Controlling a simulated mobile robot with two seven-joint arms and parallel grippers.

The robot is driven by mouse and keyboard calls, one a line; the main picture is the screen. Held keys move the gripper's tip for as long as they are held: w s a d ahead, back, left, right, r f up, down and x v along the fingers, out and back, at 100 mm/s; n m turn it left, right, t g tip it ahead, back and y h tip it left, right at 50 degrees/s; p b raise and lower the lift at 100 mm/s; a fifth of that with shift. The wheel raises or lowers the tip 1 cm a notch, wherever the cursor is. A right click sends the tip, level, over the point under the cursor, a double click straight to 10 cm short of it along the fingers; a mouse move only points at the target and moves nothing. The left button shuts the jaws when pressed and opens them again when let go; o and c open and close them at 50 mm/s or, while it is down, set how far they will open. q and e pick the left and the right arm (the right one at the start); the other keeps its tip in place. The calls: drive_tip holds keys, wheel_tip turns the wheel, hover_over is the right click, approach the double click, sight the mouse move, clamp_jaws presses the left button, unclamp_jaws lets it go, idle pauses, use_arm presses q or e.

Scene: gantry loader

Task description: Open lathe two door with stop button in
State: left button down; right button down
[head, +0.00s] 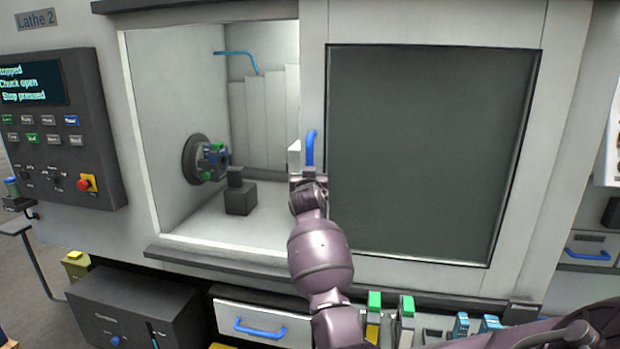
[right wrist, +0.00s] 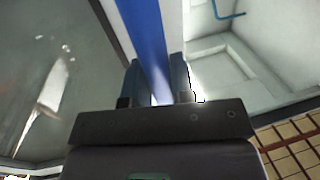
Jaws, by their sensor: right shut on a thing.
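Lathe two, marked by the label Lathe 2 (head: 37,19), fills the head view. Its sliding door (head: 430,150) with a dark window covers the right part of the front, and the left part stands open. My right gripper (head: 308,178) is shut on the blue door handle (head: 310,148) at the door's left edge. In the right wrist view the blue handle (right wrist: 146,40) runs between the fingers (right wrist: 157,85). The red stop button (head: 84,184) is on the control panel, whose display (head: 32,84) reads "Chuck open" and "Stop pressed". My left gripper is out of view.
Inside the opening are a chuck (head: 207,160), a dark block (head: 240,197) and a blue pipe (head: 238,55). Below stand a dark box (head: 130,308), a drawer with a blue handle (head: 262,328) and several green-topped and blue-topped items. Another cabinet is at the far right.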

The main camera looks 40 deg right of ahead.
drive_tip(key=shift+s+d+r, duration=0.15)
drive_tip(key=shift+s+d, duration=0.05)
idle(0.3)
drive_tip(key=c, duration=1)
unclamp_jaws()
drive_tip(key=v, duration=1)
drive_tip(key=shift+s+a+b, duration=0.25)
drive_tip(key=shift+b, duration=0.15)
